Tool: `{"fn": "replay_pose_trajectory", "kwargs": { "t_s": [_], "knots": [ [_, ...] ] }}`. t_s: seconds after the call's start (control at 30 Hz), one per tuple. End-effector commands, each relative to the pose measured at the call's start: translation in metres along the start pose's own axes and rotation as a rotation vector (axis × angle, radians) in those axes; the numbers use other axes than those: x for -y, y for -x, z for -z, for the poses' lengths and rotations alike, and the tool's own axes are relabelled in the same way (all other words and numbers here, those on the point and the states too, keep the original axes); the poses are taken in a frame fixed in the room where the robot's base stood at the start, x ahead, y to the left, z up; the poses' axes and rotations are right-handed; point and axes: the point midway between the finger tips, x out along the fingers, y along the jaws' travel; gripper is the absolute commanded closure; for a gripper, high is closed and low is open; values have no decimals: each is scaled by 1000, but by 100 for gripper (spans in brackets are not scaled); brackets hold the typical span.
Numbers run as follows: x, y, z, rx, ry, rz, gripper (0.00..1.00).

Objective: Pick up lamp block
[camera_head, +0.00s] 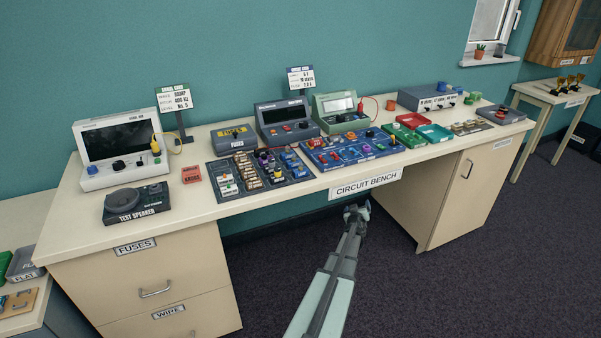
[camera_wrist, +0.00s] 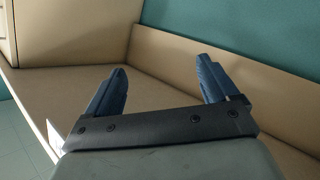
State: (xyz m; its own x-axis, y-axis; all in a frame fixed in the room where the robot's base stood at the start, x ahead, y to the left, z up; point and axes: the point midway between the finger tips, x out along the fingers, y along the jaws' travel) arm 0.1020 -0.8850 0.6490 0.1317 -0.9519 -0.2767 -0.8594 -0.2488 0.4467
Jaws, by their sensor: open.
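A dark tray (camera_head: 220,193) on the circuit bench holds several small component blocks in rows. A blue board (camera_head: 322,166) to its right carries more small blocks. The lamp block cannot be told apart from these at this size. My gripper (camera_head: 356,211) is at the front of the bench, below the tabletop edge and the "CIRCUIT BENCH" label. In the wrist view my gripper (camera_wrist: 162,66) has its two blue fingers wide apart with nothing between them. Beige panels and a teal wall lie beyond the fingers; no block shows there.
The circuit bench (camera_head: 60,213) has drawers (camera_head: 150,268) at left and a cupboard (camera_head: 470,190) at right. A white scope (camera_head: 120,150), a test speaker (camera_head: 137,204), grey and green meters (camera_head: 340,112), and red and green bins (camera_head: 434,133) stand on it. Dark floor lies in front.

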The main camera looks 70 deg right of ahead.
Motion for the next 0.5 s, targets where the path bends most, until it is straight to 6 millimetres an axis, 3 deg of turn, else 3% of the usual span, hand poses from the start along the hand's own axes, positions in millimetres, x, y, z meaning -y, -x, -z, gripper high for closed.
{"fn": "replay_pose_trajectory", "kwargs": {
  "t_s": [0.03,0.27,0.4,0.5],
  "knots": [
    [-32,-6,0,-24,6,-28,13],
    [-164,-10,15,-138,76,-124,13],
    [-252,-1,36,-199,150,-178,13],
    [-301,10,60,-216,196,-217,13]
  ]
}}
